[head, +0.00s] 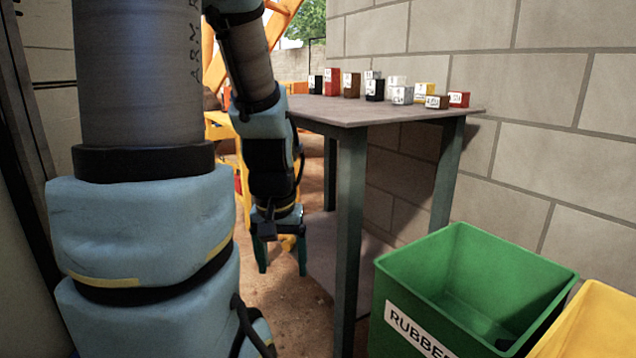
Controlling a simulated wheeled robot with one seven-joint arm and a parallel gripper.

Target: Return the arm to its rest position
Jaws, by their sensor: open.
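My arm hangs down on the left side of the head view. My gripper (281,256) points down beside the near-left leg of the table, below the table top. Its two green fingers are apart and nothing shows between them. Part of the arm near me hides what lies behind it on the left.
A table (385,108) stands against a block wall, with several small labelled blocks (375,88) on top. A green bin (480,275) marked "RUBBE…" and a yellow bin (592,325) stand at the lower right. Orange and yellow machinery (228,125) is behind my arm.

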